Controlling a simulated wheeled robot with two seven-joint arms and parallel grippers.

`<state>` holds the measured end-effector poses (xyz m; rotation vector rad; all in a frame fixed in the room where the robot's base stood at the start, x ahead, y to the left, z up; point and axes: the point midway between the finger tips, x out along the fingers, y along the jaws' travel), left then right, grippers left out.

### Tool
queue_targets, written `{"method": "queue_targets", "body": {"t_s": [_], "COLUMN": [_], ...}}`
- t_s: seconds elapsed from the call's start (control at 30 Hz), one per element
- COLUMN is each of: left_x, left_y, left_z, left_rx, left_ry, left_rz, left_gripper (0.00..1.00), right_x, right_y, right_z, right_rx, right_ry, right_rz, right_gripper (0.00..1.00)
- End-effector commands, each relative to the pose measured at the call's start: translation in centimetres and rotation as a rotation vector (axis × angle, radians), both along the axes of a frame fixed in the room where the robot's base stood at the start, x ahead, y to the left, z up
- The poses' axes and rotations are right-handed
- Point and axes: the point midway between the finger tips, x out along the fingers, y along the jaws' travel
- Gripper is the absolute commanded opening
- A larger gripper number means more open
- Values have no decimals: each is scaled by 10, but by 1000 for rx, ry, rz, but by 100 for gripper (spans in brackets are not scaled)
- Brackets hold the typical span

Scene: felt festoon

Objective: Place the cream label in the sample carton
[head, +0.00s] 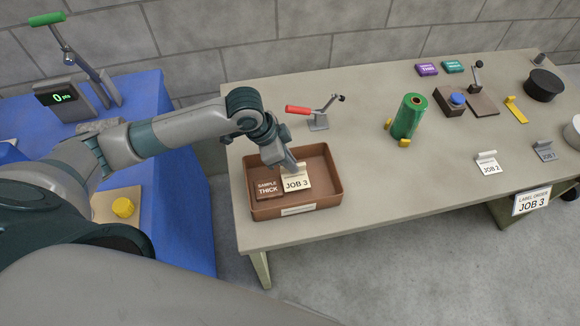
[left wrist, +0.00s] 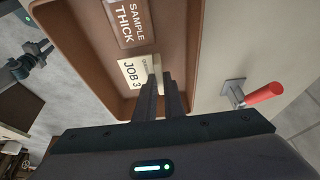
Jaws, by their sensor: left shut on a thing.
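The cream label (head: 297,182), marked JOB 3, is inside the brown sample carton (head: 334,188), to the right of a brown SAMPLE THICK piece (head: 267,188). My left gripper (head: 290,167) reaches down into the carton and is shut on the label's edge. In the left wrist view the fingers (left wrist: 161,85) overlap the edge of the cream label (left wrist: 134,72), beside the SAMPLE THICK piece (left wrist: 126,22). I cannot tell whether the label touches the carton floor. My right gripper is not in view.
A red-handled clamp (head: 318,118) stands behind the carton. A green roll (head: 408,116) stands farther right. A JOB 2 label (head: 488,163) and a grey label (head: 544,150) stand at the right. The table between carton and roll is clear.

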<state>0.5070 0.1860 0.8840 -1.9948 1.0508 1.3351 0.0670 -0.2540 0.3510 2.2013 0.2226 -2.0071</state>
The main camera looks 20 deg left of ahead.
Motion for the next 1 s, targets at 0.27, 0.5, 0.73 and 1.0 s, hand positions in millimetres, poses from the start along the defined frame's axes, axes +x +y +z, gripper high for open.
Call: {"method": "queue_targets", "body": {"t_s": [0.27,0.5,0.73,1.0], "left_x": [-1,0,-1,-1], "left_y": [0,0,0,0], "left_z": [-29,-32,-34,-34], "left_rx": [0,0,0,0], "left_ry": [0,-2,-1,-1], "left_rz": [-1,-1,-2,-2], "left_gripper": [0,0,18,28], "right_x": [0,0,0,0], "right_y": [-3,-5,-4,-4], "right_z": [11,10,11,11], "right_rx": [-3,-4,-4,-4], "right_ry": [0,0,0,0], "right_rz": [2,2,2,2], "right_gripper": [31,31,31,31]}}
